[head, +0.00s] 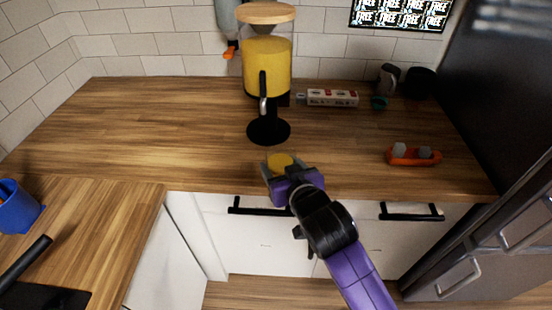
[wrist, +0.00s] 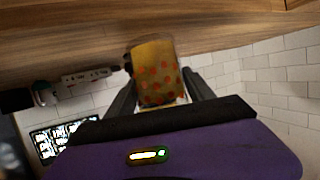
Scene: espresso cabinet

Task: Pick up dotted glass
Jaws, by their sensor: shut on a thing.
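The dotted glass (wrist: 155,72) is yellow with orange-red dots and sits between my two fingers in the wrist view. In the head view its yellow top (head: 279,160) shows at the end of my purple arm. My gripper (head: 278,165) is shut on the glass near the counter's front edge, in front of the yellow dispenser. The gripper's fingers also show in the wrist view (wrist: 160,90), one on each side of the glass. The lower part of the glass is hidden behind the gripper body. I cannot tell whether the glass touches the counter.
The yellow dispenser (head: 266,75) with a black base stands behind the glass. A power strip (head: 332,98) lies at the back. An orange tray (head: 413,157) with shakers is at the right. A blue container (head: 17,207) is at the far left. The left counter is mostly clear.

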